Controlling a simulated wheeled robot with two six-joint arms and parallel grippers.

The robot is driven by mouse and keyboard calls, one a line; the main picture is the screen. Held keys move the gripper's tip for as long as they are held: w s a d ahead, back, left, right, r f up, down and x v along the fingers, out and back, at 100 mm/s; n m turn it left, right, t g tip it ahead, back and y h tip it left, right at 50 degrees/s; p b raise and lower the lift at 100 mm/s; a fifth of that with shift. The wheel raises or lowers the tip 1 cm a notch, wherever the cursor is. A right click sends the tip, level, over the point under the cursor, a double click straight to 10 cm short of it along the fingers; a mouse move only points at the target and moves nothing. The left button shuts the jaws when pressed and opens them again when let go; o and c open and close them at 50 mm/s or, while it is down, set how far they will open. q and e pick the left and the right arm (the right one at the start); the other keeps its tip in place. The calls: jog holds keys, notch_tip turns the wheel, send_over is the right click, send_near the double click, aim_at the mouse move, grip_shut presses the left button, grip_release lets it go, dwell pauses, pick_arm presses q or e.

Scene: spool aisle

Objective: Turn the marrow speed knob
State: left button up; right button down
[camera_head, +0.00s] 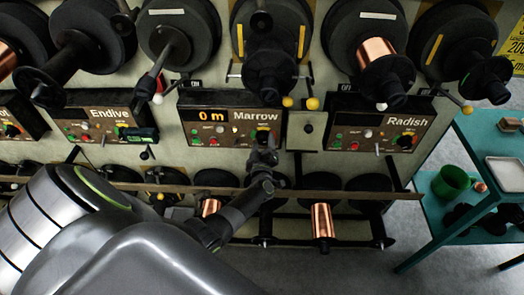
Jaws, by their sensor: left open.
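The Marrow panel (231,130) is a dark box at the middle of the machine wall, with an orange "0 m" display and coloured buttons at its lower left. Its dark speed knob (263,134) is at the right of the panel below the name, partly hidden by my gripper. My left gripper (263,152) is open, directly in front of the knob at the panel's lower right. I cannot tell whether its fingers are around the knob or touching it. My left arm comes in from the lower left. My right gripper is out of view.
The Endive panel (106,120) is to the left and the Radish panel (389,124) to the right. Large black spools hang above, some with copper wire (376,53). A long rail (345,194) crosses below the panels. A teal table (484,134) with a green cup (450,183) stands at right.

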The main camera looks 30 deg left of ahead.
pick_arm(q)
jog(key=v, duration=1.7)
jog(key=shift+b, duration=0.4)
jog(key=shift+a, duration=0.2)
jog(key=s+d+f+m+g+h, duration=0.1)
jog(key=s+f+m+g+h, duration=0.2)
jog(key=f, duration=0.5)
jog(key=s+d+f+m+h+b, duration=0.1)
jog(key=s+f+m+h, duration=0.1)
jog(key=s+f+m, duration=0.45)
jog(key=s+d+f+g+h, duration=0.1)
jog(key=s+f+g+h, duration=0.15)
jog(key=f, duration=0.65)
jog(key=s+a+f+m+g, duration=0.1)
jog(key=s+f, duration=0.3)
jog(key=s, duration=0.5)
jog(key=s+a+f+m+g, duration=0.2)
jog(key=s+f+g, duration=0.2)
jog(key=s, duration=0.5)
jog(key=s+a+f+m+g+h+b, duration=0.1)
jog(key=s+f+m+g, duration=0.1)
jog(key=s+f, duration=0.3)
jog(key=s+g, duration=0.1)
jog(key=s, duration=0.2)
jog(key=shift+s+a+f, duration=0.15)
jog(key=shift+s+a, duration=0.15)
jog(key=shift+s, duration=0.1)
jog(key=shift+g, duration=0.25)
